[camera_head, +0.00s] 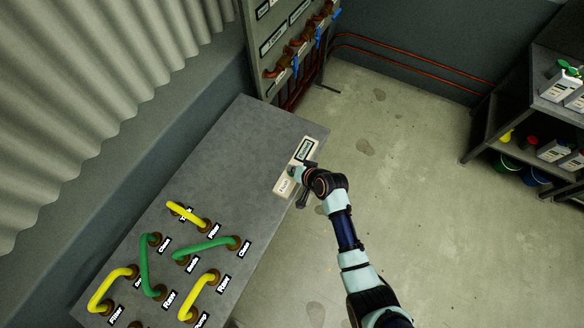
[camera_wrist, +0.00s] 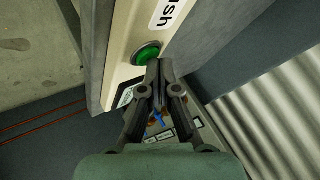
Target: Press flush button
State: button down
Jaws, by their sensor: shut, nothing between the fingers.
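The green round flush button (camera_wrist: 147,52) sits on a cream panel (camera_wrist: 122,70) in the wrist view, below a white label ending in "sh" (camera_wrist: 172,12). In the head view the cream panel (camera_head: 283,187) is at the right edge of the grey cabinet top. My gripper (camera_wrist: 160,67) is shut and empty. Its fingertips are right beside the button's lower right edge in the wrist view; I cannot tell whether they touch it. In the head view my gripper (camera_head: 302,173) is over the panel and partly hides it.
The grey cabinet (camera_head: 215,160) carries several yellow and green hoses (camera_head: 190,216) at its lower left. A rack with copper pipes and blue handles (camera_head: 296,45) stands behind it. A shelf with boxes (camera_head: 550,100) is at the right. The floor between is clear.

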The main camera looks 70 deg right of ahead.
jog(key=shift+r+p, duration=0.35)
jog(key=shift+r, duration=0.25)
notch_tip(320, 180, up, 5)
jog(key=p, duration=0.5)
jog(key=shift+r, duration=0.1)
